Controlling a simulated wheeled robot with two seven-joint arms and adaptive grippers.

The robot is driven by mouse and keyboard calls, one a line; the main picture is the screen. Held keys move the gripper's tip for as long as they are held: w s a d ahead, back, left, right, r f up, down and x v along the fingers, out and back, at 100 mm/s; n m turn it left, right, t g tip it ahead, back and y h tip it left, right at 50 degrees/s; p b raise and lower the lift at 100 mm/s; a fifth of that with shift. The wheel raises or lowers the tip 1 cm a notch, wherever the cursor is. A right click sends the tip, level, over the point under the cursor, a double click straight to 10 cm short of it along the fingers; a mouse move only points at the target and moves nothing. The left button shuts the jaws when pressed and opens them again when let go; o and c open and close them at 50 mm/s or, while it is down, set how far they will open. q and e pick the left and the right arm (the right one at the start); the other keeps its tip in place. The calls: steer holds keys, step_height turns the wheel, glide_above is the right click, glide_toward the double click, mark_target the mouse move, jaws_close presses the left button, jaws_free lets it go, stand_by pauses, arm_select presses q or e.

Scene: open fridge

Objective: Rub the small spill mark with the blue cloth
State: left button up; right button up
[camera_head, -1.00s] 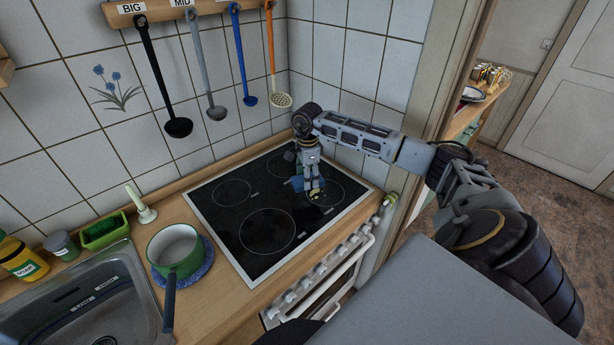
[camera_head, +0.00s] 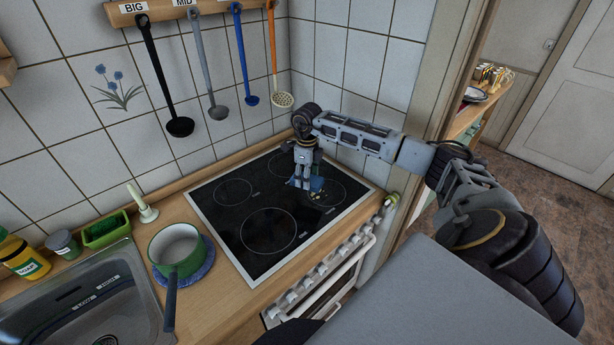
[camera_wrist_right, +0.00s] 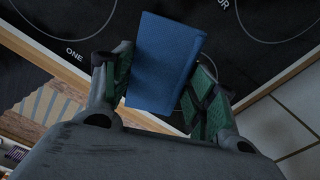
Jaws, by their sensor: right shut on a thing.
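The blue cloth (camera_wrist_right: 163,62) is held between the green-padded fingers of my right gripper (camera_wrist_right: 162,82) in the right wrist view. A small yellowish spill mark (camera_head: 319,196) shows on the glass just in front of the cloth. I cannot tell whether the cloth touches the mark. In the wrist view the mark is not visible. My left gripper is not in view.
The black stove top (camera_head: 240,227) has a pale rim and otherwise looks clear. A green pot (camera_head: 177,262) stands left of it, near the sink (camera_head: 95,310). Ladles (camera_head: 180,126) hang on the tiled wall behind. Oven knobs (camera_head: 330,264) line the front.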

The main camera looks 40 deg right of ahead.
steer(key=shift+m, duration=0.4)
steer(key=shift+f, duration=0.1)
